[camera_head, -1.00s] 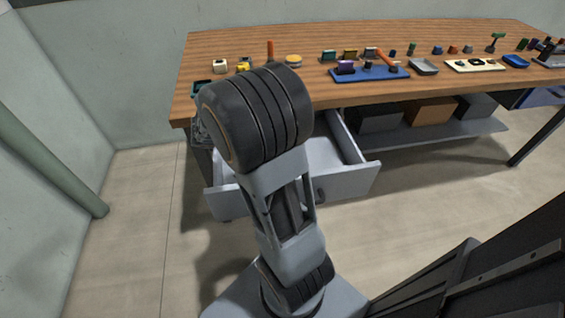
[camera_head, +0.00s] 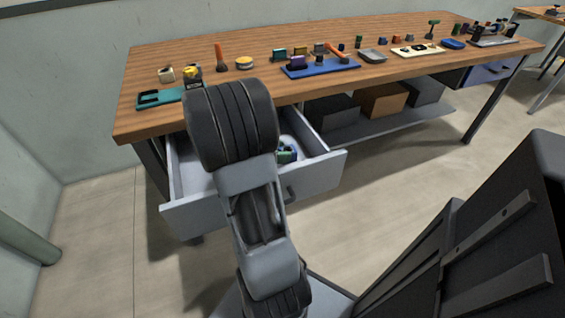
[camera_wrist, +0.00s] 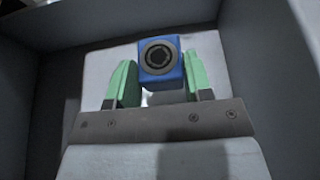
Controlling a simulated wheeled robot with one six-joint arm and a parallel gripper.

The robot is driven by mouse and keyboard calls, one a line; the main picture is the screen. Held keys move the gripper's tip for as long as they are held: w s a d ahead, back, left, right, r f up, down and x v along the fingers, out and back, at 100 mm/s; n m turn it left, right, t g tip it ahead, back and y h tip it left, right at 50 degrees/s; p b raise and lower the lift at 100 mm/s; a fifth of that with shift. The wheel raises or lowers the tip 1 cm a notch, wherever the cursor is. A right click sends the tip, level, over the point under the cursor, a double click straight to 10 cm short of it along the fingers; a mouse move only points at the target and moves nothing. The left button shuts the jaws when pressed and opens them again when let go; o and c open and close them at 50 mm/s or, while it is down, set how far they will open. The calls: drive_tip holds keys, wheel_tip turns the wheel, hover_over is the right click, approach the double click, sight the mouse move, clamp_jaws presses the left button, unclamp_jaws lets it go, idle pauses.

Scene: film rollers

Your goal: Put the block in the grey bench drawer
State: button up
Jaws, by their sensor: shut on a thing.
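A blue block (camera_wrist: 173,82) with a dark round ring on its face sits between the green fingers of my gripper (camera_wrist: 160,72) in the wrist view. The fingers are shut on its sides. The grey bench drawer (camera_head: 322,173) is open under the left end of the bench. Its grey walls rise around my gripper in the wrist view (camera_wrist: 262,50). In the head view a small green and blue patch shows inside the drawer, to the right of my arm. My arm hides the middle of the drawer. Whether the block touches the drawer floor is unclear.
The wooden bench top (camera_head: 215,58) holds a teal tray (camera_head: 160,97), a blue tray (camera_head: 322,68) and several small parts. A lower shelf (camera_head: 385,121) with boxes lies right of the drawer. A blue drawer (camera_head: 490,70) is at the far right.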

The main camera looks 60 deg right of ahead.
drive_tip(key=shift+s+d+f, duration=0.1)
drive_tip(key=shift+d+f, duration=0.1)
drive_tip(key=shift+f, duration=0.05)
drive_tip(key=shift+s+d+f+b, duration=0.1)
drive_tip(key=shift+d+f+b, duration=0.1)
drive_tip(key=shift+f+b, duration=1.25)
drive_tip(key=shift+f, duration=0.4)
drive_tip(key=shift+f, duration=0.15)
drive_tip(key=o, duration=1.2)
